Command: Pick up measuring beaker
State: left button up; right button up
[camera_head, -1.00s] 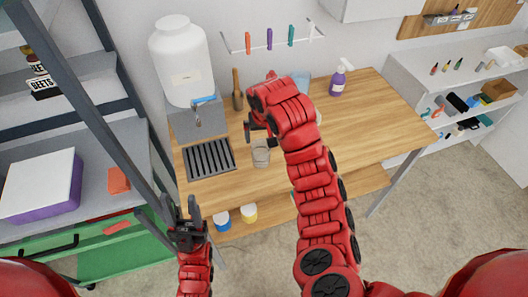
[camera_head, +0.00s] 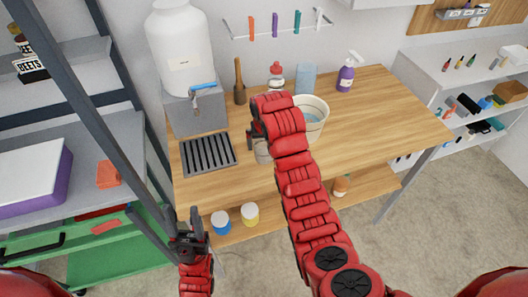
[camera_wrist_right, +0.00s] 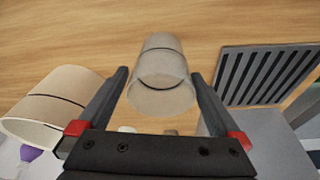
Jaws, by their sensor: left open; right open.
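The measuring beaker (camera_head: 262,154), a clear cup with a dark line around it, stands on the wooden table beside the black grate. My right gripper (camera_head: 256,134) partly hides it in the head view. In the right wrist view the beaker (camera_wrist_right: 162,82) appears between the fingers of my open right gripper (camera_wrist_right: 160,76), with a gap on each side. I cannot tell how deep it sits between them. My left gripper (camera_head: 186,222) is open and empty, away from the table at the lower left.
A white bucket (camera_head: 312,122) stands close to the right arm and also shows in the wrist view (camera_wrist_right: 50,108). The black grate (camera_head: 208,154) and a large white tank (camera_head: 180,50) are left. A purple spray bottle (camera_head: 345,76) stands behind. The table's right side is clear.

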jog(key=p+x, duration=0.1)
jog(key=x, duration=0.2)
jog(key=shift+w+a+p, duration=0.1)
jog(key=shift+p, duration=0.2)
jog(key=shift+w+f, duration=0.15)
jog(key=shift+f, duration=0.2)
jog(key=c, duration=1.1)
jog(key=shift+o, duration=0.2)
